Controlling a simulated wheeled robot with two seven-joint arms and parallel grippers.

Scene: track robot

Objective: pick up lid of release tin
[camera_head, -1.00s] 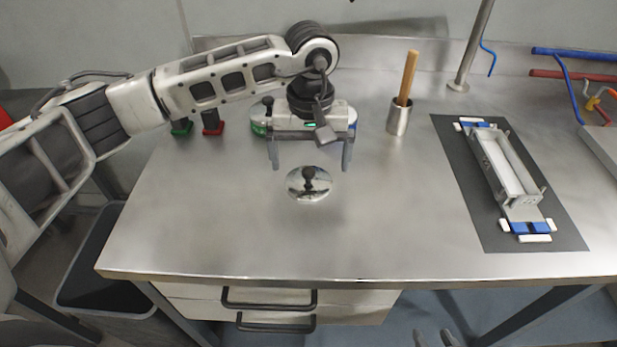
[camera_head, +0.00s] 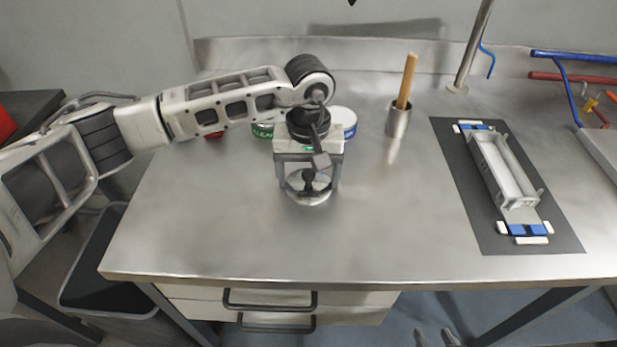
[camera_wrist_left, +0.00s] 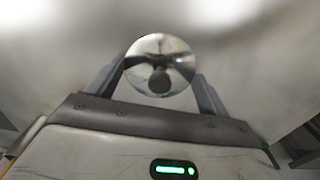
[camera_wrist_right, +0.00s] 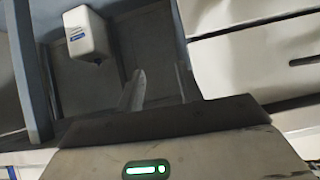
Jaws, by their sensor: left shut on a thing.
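The lid (camera_head: 309,198) is a shiny round disc with a dark knob, low over the bare table in the head view. It also shows in the left wrist view (camera_wrist_left: 160,58), between the fingers. My left gripper (camera_head: 308,183) points down over the lid and is shut on it. I cannot tell whether the lid touches the table. A tin with a green label (camera_head: 262,130) and a tin with a blue label (camera_head: 348,121) stand behind the gripper, partly hidden by it. My right gripper (camera_wrist_right: 160,88) is open and empty, away from the lid.
A metal cup (camera_head: 397,120) with a wooden-handled tool stands right of the tins. A dark mat (camera_head: 470,205) with a grey tray-like fixture (camera_head: 508,172) lies at the right. A red-based object (camera_head: 214,134) is behind my left arm. The table's front middle is clear.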

